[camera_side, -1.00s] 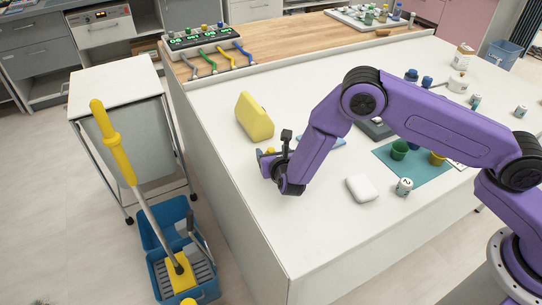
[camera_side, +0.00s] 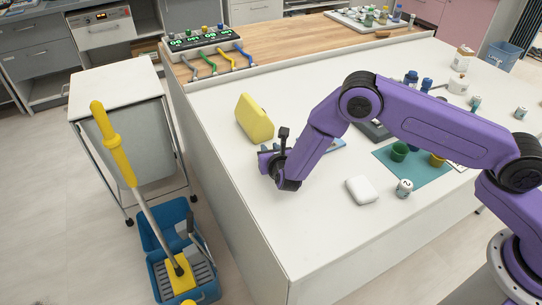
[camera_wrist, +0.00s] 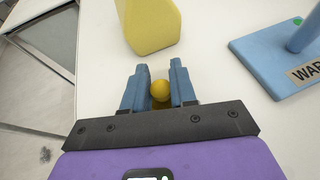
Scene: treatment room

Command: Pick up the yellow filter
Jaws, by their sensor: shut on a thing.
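A small round yellow piece, which I take as the yellow filter (camera_wrist: 159,90), sits between the blue fingertips of my gripper (camera_wrist: 158,88) in the wrist view. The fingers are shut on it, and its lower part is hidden. In the side view my gripper (camera_side: 266,157) is low over the white table near its left edge. The filter is hidden there behind the gripper. I cannot tell whether the filter touches the table.
A larger yellow wedge-shaped block (camera_side: 254,118) stands just beyond my gripper, also in the wrist view (camera_wrist: 151,27). A blue stand with a label (camera_wrist: 277,65) is to the right. A white pad (camera_side: 361,190) and a small numbered jar (camera_side: 404,187) lie nearer the front.

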